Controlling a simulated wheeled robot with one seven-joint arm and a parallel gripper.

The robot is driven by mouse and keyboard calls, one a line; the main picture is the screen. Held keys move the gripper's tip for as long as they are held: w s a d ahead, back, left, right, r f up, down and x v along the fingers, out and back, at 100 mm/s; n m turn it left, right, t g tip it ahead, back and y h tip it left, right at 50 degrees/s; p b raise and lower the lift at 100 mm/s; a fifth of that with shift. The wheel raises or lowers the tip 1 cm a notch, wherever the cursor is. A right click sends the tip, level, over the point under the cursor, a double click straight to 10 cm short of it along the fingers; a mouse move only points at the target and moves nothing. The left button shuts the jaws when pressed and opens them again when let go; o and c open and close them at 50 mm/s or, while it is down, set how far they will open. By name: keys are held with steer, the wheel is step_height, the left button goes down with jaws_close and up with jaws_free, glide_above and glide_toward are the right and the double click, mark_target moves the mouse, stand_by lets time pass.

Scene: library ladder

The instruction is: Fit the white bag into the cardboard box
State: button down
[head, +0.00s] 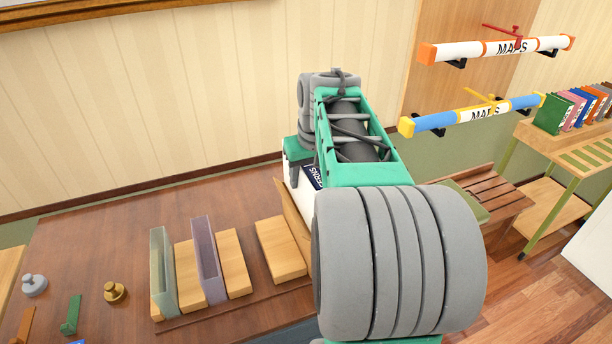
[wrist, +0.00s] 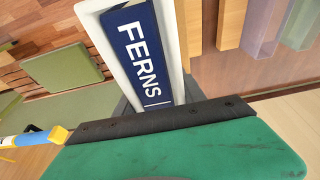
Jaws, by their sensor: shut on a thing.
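The white bag (wrist: 92,12) carries a dark blue label reading FERNS and fills the top middle of the wrist view. In the head view only a strip of the white bag (head: 290,172) shows, below my gripper (head: 298,155). My gripper (wrist: 165,118), green with a dark finger edge, is shut on the bag. A tan upright panel (head: 291,208), probably part of the cardboard box, stands beside the bag at the table's right. My arm hides most of this spot, so I cannot tell whether the bag is inside the box.
Pale wooden blocks (head: 280,248) and two translucent upright holders (head: 207,258) stand left of the bag on the brown table (head: 130,215). Small knobs (head: 115,291) lie farther left. A slatted bench (head: 495,200) stands right. Map tubes (head: 475,115) hang on the wall.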

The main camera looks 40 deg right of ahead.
mark_target(307, 184)
steer(key=shift+f+b, duration=2.45)
steer(key=shift+f, duration=0.65)
steer(key=c, duration=0.8)
jaws_free()
steer(key=shift+o, duration=0.8)
steer(key=shift+r, duration=0.15)
steer(key=v, duration=0.7)
steer(key=shift+s+r, duration=0.1)
steer(key=shift+r, duration=0.25)
